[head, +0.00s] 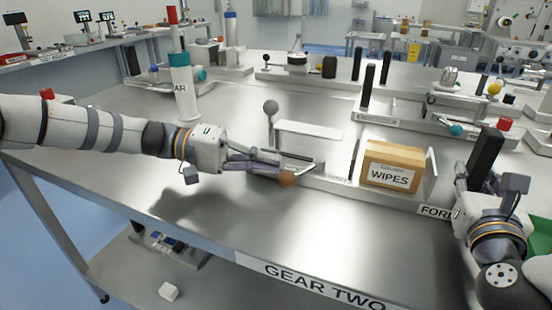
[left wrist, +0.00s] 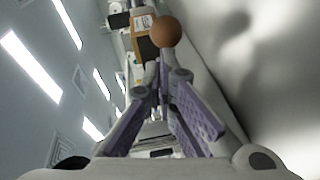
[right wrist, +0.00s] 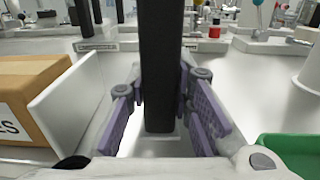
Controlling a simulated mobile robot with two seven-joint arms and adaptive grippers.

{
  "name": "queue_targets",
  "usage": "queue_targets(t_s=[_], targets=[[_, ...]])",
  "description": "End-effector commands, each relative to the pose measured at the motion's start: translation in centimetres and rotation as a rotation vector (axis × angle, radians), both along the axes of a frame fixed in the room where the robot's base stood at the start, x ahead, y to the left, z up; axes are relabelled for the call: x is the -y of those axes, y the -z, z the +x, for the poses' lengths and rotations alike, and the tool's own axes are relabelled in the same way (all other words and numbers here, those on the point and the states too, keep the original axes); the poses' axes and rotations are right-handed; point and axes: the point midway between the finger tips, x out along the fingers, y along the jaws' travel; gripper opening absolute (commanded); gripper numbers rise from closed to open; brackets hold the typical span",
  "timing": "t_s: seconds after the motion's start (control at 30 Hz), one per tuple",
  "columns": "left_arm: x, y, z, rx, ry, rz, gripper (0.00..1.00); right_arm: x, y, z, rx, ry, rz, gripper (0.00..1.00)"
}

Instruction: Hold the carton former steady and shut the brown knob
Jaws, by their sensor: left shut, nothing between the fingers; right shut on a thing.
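The brown knob (head: 286,179) is a ball on the end of a thin lever at the front left of the carton former (head: 330,187). My left gripper (head: 278,168) is shut and empty, its fingertips right beside the knob. In the left wrist view the knob (left wrist: 167,32) sits just beyond the closed fingertips; I cannot tell whether they touch. My right gripper (head: 474,178) is shut on a black upright post (head: 486,152) at the right end of the former. The right wrist view shows the post (right wrist: 162,70) between the fingers.
A cardboard box marked WIPES (head: 392,165) sits on the former between white plates. A grey ball on a rod (head: 271,107) stands behind my left gripper. A white and teal cylinder (head: 183,88) stands behind my left arm. A green bin (head: 541,238) lies at the right. The front tabletop is clear.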

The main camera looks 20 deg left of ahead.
Motion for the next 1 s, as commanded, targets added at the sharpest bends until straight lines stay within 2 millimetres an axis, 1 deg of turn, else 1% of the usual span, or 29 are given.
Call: queue_targets(t_s=[0.03, 0.63, 0.83, 1.0], targets=[[0.1, 0.6, -0.1, -0.01, -0.01, -0.002, 0.0, 0.0, 1.8, -0.2, -0.041, -0.005, -0.005, 0.0], [0.9, 0.5, -1.1, -0.009, -0.125, -0.006, 0.0, -0.1, 1.8, -0.2, -0.041, -0.005, -0.005, 0.0], [1.7, 0.5, -2.1, -0.011, -0.215, -0.005, 0.0, -0.1, 1.8, -0.2, -0.041, -0.006, -0.005, 0.0], [2.8, 0.6, -3.0, -0.012, -0.229, -0.001, 0.0, -0.1, 1.8, -0.2, -0.041, -0.006, -0.005, 0.0]])
